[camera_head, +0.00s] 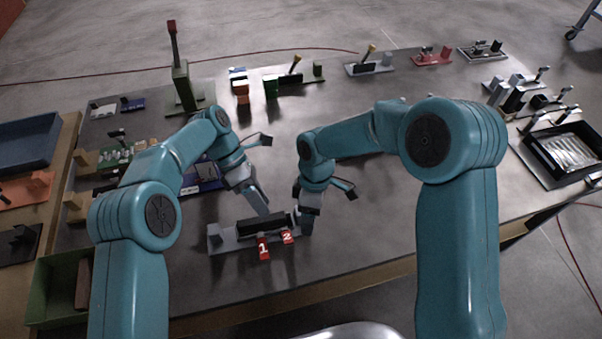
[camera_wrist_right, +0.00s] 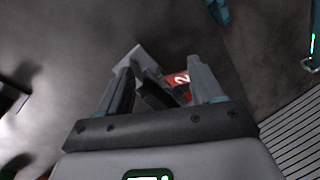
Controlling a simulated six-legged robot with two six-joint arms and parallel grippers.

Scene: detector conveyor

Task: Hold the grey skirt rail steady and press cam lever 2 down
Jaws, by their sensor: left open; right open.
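The grey skirt rail (camera_head: 222,242) lies near the table's front edge with a black bar (camera_head: 262,224) along it. Red cam lever 1 (camera_head: 264,248) and red cam lever 2 (camera_head: 287,237) stick out from its front side. My left gripper (camera_head: 263,209) points down just above and behind the bar; it is open, and whether it touches is unclear. My right gripper (camera_head: 305,226) is open at the rail's right end, close to lever 2. In the right wrist view the open fingers (camera_wrist_right: 160,88) show, with lever 2 (camera_wrist_right: 182,78) and a grey rail end (camera_wrist_right: 134,62) beyond them.
A dark table (camera_head: 370,230) is bare right of the rail. A green post with a red tip (camera_head: 183,85) and several small fixtures stand at the back. A black tray (camera_head: 572,152) is at the right, a green bin (camera_head: 58,290) at the front left.

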